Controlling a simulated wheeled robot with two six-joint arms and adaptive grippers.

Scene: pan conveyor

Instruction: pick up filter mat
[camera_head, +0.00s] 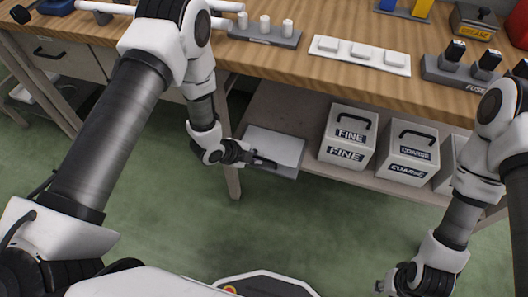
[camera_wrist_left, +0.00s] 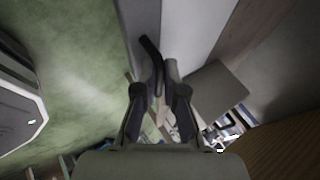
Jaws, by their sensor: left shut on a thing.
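The filter mat (camera_head: 278,143) is a flat light grey slab at the left end of the lower shelf, its near edge at the shelf front. I cannot tell whether the mat is lifted off the shelf. My right gripper (camera_head: 384,287) is at the bottom right, away from the mat; its fingers are too small and cut off to judge.
White boxes labelled FINE (camera_head: 348,138) and COARSE (camera_head: 406,151) stand on the shelf (camera_head: 312,168) right of the mat. The wooden bench top (camera_head: 270,62) overhangs it, with a white tray (camera_head: 359,54) and holders on top. A bench leg (camera_head: 232,180) is just left. Green floor in front is clear.

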